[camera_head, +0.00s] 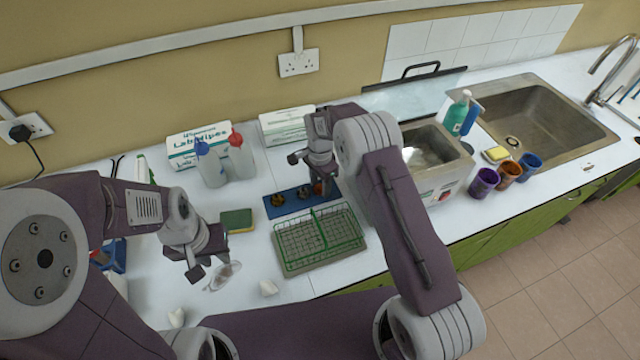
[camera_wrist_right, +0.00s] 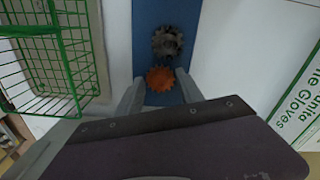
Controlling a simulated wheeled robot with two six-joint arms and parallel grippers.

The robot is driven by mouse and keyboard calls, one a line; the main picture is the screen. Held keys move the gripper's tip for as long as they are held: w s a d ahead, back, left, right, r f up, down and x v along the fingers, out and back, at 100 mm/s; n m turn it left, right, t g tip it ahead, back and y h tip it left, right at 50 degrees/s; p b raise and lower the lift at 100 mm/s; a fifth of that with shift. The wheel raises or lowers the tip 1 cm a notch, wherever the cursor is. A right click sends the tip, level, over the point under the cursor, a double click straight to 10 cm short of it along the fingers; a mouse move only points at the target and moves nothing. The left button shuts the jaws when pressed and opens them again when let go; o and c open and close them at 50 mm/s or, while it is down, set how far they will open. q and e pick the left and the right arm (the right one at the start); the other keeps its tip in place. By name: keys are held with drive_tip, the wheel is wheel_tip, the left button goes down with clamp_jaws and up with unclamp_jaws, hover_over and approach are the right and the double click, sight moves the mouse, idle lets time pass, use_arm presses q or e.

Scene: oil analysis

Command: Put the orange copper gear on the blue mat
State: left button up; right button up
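The orange copper gear (camera_wrist_right: 160,78) lies on the blue mat (camera_wrist_right: 165,14) in the right wrist view, with a dark grey gear (camera_wrist_right: 167,42) just beyond it. In the head view the mat (camera_head: 291,206) lies behind the green wire basket, with gears on it. My right gripper (camera_head: 311,174) is low over the mat's right end. In the wrist view its fingers (camera_wrist_right: 159,80) stand either side of the orange gear with small gaps, so it looks open. My left gripper (camera_head: 208,262) looks open and empty, over the white counter at the left.
The green wire basket (camera_head: 318,240) on a tray stands in front of the mat. A sponge (camera_head: 237,220) lies left of it. Wash bottles (camera_head: 210,165) and a glove box (camera_head: 285,125) stand behind. A metal bath (camera_head: 432,150), several cups (camera_head: 484,182) and a sink (camera_head: 540,125) are right.

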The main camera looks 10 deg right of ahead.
sight(320, 187)
drive_tip(key=shift+o, duration=0.9)
drive_tip(key=shift+w+r, duration=0.1)
drive_tip(key=shift+r, duration=0.25)
wheel_tip(320, 187, up, 12)
drive_tip(key=b, duration=0.1)
drive_tip(key=shift+f, duration=0.15)
drive_tip(key=s+d+n, duration=0.2)
drive_tip(key=s+n, duration=0.2)
drive_tip(key=s, duration=0.4)
drive_tip(key=s+d+f+n, duration=0.1)
drive_tip(key=s+d+n, duration=0.2)
drive_tip(key=s, duration=0.5)
drive_tip(key=s+d+f+n+t, duration=0.1)
drive_tip(key=s+d+n, duration=0.2)
drive_tip(key=s+n, duration=0.2)
drive_tip(key=s, duration=0.3)
drive_tip(key=shift+s+f, duration=0.15)
